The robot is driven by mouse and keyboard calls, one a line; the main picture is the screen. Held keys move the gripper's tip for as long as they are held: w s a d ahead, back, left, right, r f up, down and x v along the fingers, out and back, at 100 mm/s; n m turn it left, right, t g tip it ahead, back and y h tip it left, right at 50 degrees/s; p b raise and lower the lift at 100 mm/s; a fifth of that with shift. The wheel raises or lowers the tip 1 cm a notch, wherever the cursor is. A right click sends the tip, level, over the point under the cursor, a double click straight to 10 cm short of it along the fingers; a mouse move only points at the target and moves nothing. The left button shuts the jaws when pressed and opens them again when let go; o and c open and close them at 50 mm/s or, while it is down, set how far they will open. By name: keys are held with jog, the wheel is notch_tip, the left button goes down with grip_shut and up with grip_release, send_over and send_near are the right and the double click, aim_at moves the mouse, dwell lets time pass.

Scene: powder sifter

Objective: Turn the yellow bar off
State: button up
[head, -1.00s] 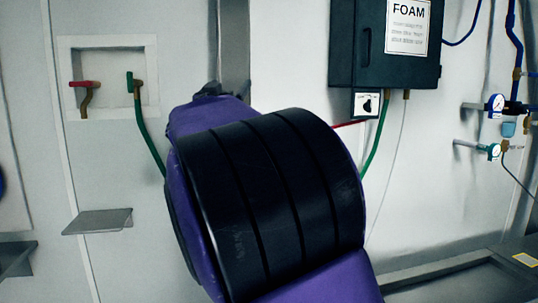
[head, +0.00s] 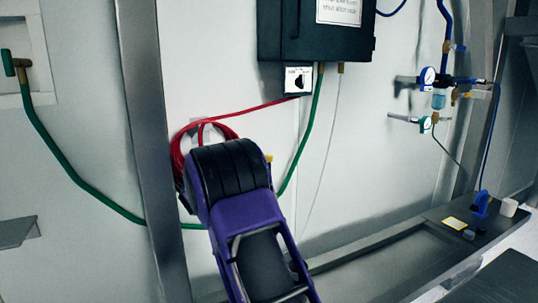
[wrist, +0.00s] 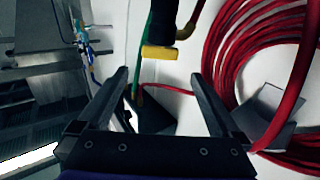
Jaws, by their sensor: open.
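The yellow bar (wrist: 159,53) shows in the wrist view as a short yellow crosspiece on the end of a black cylindrical piece. It lies just beyond my gripper (wrist: 160,78), roughly centred between the two fingertips in the picture. The fingers are spread with nothing between them, and I see no contact with the bar. In the head view only a small yellow piece (head: 268,158) shows at the right edge of my arm; it may be the same bar. My arm hides the gripper in that view.
A red hose coil (wrist: 243,60) hangs close to my right finger in the wrist view; it also shows behind my arm in the head view (head: 180,160). A dark box (head: 315,32), green hose (head: 307,130) and gauges (head: 428,76) are on the wall. A metal post (head: 145,150) stands left.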

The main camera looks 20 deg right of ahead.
jog(key=p+x, duration=0.1)
jog(key=x, duration=1.3)
jog(key=shift+d, duration=0.15)
jog(key=shift+w, duration=0.1)
jog(key=c, duration=1.1)
jog(key=shift+c, duration=0.2)
